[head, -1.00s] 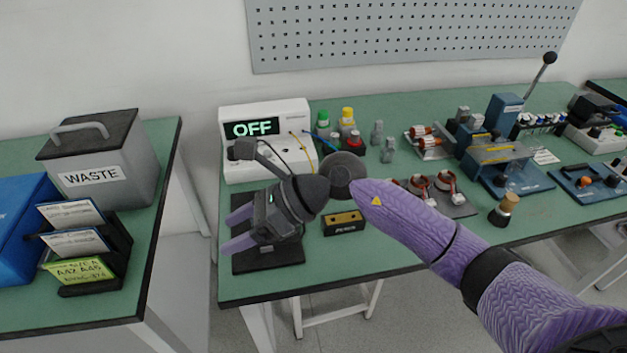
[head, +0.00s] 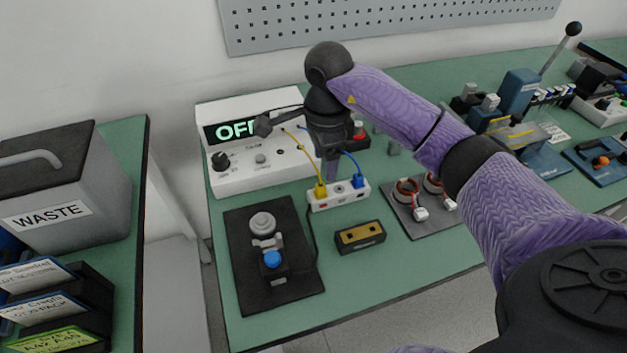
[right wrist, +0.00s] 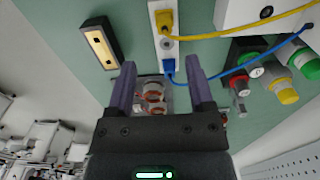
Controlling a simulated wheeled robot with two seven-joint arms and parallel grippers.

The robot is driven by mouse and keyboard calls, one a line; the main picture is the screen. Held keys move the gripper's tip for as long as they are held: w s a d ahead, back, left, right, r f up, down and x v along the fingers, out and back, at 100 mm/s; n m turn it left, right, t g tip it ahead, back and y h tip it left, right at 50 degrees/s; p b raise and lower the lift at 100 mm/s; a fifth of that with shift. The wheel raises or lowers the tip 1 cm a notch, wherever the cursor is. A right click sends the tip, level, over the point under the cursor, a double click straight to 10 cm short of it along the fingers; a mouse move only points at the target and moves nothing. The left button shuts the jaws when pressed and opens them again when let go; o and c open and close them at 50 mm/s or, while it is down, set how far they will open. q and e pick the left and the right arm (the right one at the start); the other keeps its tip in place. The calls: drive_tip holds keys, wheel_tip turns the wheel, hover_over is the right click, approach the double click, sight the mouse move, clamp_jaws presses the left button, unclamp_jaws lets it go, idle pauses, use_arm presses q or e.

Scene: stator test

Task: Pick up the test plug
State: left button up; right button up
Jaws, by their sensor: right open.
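I cannot tell which plug the task calls the test plug. A yellow plug (head: 320,190) and a blue plug (head: 358,181) sit in a white socket strip (head: 347,198) in front of the OFF box. My right gripper (head: 331,172) points down at the strip's back edge, between the two plugs in the head view; only part of its fingers shows there. In the right wrist view my right gripper (right wrist: 159,66) is open, with nothing held. The blue plug (right wrist: 168,66) appears between its fingertips, and the yellow plug (right wrist: 164,20) lies beyond. My left gripper is out of view.
The white tester box (head: 250,175) reading OFF stands behind. A black plate (head: 240,285) with a blue-buttoned fixture lies left. A black-and-gold block (head: 360,236) lies in front, and a plate with copper coils (head: 410,205) right. Blue and yellow cables run near the gripper.

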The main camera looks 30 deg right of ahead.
sight(321, 183)
drive_tip(key=f, duration=0.2)
drive_tip(key=f+b, duration=0.1)
drive_tip(key=f, duration=0.2)
drive_tip(key=f+b, duration=0.1)
drive_tip(key=f, duration=0.2)
drive_tip(key=shift+w+a, duration=0.15)
drive_tip(key=shift+w, duration=0.2)
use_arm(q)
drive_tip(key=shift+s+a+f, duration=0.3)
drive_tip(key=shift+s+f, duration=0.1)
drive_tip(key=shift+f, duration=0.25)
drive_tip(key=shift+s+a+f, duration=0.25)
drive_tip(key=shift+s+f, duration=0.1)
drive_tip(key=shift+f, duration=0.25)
use_arm(e)
drive_tip(key=shift+r, duration=0.1)
clamp_jaws()
